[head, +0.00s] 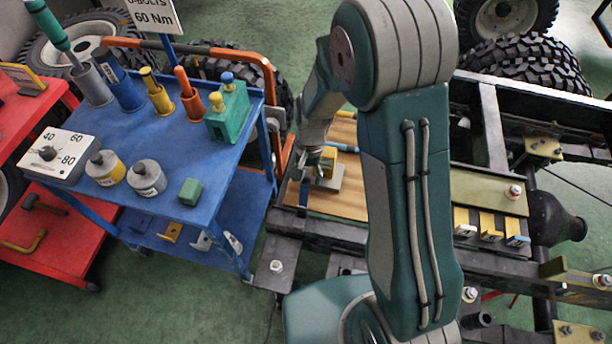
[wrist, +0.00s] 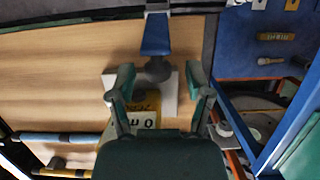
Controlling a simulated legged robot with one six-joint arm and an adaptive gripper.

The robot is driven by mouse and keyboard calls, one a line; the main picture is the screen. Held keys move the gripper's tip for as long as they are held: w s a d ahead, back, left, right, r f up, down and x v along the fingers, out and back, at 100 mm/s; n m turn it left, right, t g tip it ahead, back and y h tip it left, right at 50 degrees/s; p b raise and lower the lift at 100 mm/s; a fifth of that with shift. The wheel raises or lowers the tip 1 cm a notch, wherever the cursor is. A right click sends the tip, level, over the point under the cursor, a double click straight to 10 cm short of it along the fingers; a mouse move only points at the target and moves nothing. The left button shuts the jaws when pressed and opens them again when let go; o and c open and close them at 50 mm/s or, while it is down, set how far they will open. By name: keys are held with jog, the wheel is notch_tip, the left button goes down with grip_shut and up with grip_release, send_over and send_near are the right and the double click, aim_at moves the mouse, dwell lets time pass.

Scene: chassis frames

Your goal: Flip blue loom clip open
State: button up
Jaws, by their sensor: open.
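In the wrist view, a blue flat lever-like piece (wrist: 156,36) on a rounded grey mount appears to be the blue loom clip. It stands over a pale plate (wrist: 170,98) on a wooden board (wrist: 60,80). My gripper (wrist: 160,78) is open, with one finger on each side of the grey mount and apart from it. A yellow block with dark lettering (wrist: 148,108) is below, partly hidden by my gripper.
A blue cart (head: 150,155) with tools, bottles and a green block (head: 190,191) stands left of the board. Chassis rails surround the board. Blue-and-yellow tubes (wrist: 60,138) lie at the board's edge.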

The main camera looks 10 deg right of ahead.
jog(key=v, duration=1.1)
jog(key=shift+w+r, duration=0.2)
jog(key=shift+r, duration=0.15)
jog(key=shift+d, duration=0.1)
jog(key=s+d+r+n+t, duration=0.1)
jog(key=s+d+r+t, duration=0.2)
jog(key=s+r, duration=0.2)
jog(key=s+d+r+n+t, duration=0.1)
jog(key=s+d+r+t, duration=0.1)
jog(key=s+r, duration=0.4)
jog(key=s+d+r+n+t+h, duration=0.1)
jog(key=s+d+r+n+t, duration=0.1)
jog(key=s+r, duration=0.4)
jog(key=shift+s+d+t, duration=0.4)
jog(key=shift+d+t, duration=0.4)
jog(key=shift+d, duration=0.25)
